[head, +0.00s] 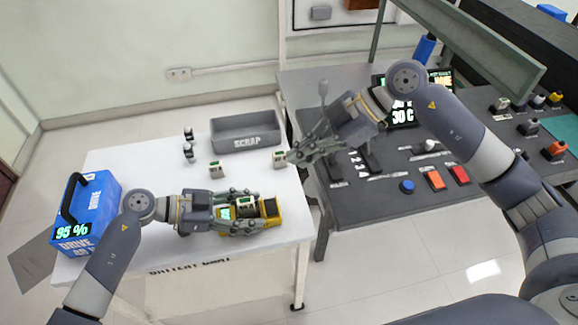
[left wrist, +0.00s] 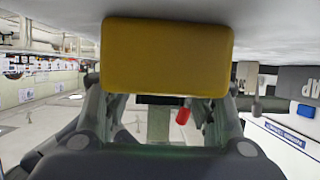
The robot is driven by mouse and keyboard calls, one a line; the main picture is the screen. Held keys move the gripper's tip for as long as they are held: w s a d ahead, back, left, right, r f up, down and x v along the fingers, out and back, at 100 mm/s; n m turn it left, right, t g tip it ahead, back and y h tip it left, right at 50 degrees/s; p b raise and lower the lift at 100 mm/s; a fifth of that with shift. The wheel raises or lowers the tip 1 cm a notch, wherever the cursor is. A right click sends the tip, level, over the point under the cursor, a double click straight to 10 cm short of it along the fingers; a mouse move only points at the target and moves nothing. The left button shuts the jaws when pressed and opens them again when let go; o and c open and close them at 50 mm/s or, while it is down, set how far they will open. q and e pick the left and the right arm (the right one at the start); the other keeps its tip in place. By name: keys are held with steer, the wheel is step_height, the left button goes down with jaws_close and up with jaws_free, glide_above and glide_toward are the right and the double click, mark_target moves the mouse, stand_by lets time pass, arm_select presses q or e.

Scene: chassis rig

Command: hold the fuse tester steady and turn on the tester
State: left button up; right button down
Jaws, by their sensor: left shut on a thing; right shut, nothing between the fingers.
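The yellow and dark fuse tester (head: 268,222) lies on the white table, with a lit green display at its left part. My left gripper (head: 245,212) is shut on the tester, its fingers along the tester's sides. In the left wrist view a plain yellow face of the tester (left wrist: 167,58) fills the upper middle, between the fingers. My right gripper (head: 294,158) is shut and empty, above the table's right edge, apart from the tester. The tester's switch is partly hidden by the left fingers and too small to make out.
A grey scrap bin (head: 246,133) stands at the table's back. Small fuse-like parts (head: 216,170) (head: 279,160) and dark-topped pieces (head: 188,151) stand in front of it. A blue drive box (head: 88,205) sits at the left end. A dark control console (head: 395,207) stands right.

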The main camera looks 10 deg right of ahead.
stand_by(0.4)
arm_select(q)
steer(key=o, duration=1.2)
steer(key=shift+o, duration=0.2)
